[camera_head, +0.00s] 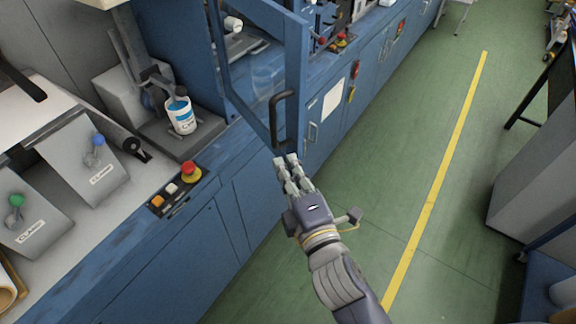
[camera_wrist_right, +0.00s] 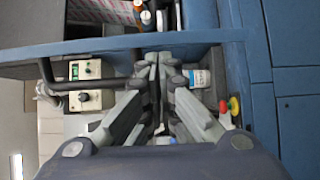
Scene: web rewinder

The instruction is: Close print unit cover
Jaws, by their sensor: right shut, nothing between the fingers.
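The print unit cover (camera_head: 297,70) is a blue frame with a clear pane. It stands open, swung out from the machine, in the upper middle of the head view. Its black handle (camera_head: 273,118) is on the frame near the lower end. My right gripper (camera_head: 286,162) is shut and empty just below the handle, close to the frame's lower corner; I cannot tell if it touches. In the right wrist view, my gripper (camera_wrist_right: 160,62) reaches up to the blue frame (camera_wrist_right: 110,44), and a black bar, likely the handle (camera_wrist_right: 70,86), lies left of the fingers. My left gripper is out of view.
A white ink can (camera_head: 180,116) stands on the machine at left. A control panel with a red emergency button (camera_head: 190,170) sits on the front ledge. Blue cabinets (camera_head: 375,55) run along the machine. The green floor with a yellow line (camera_head: 440,175) is clear at right.

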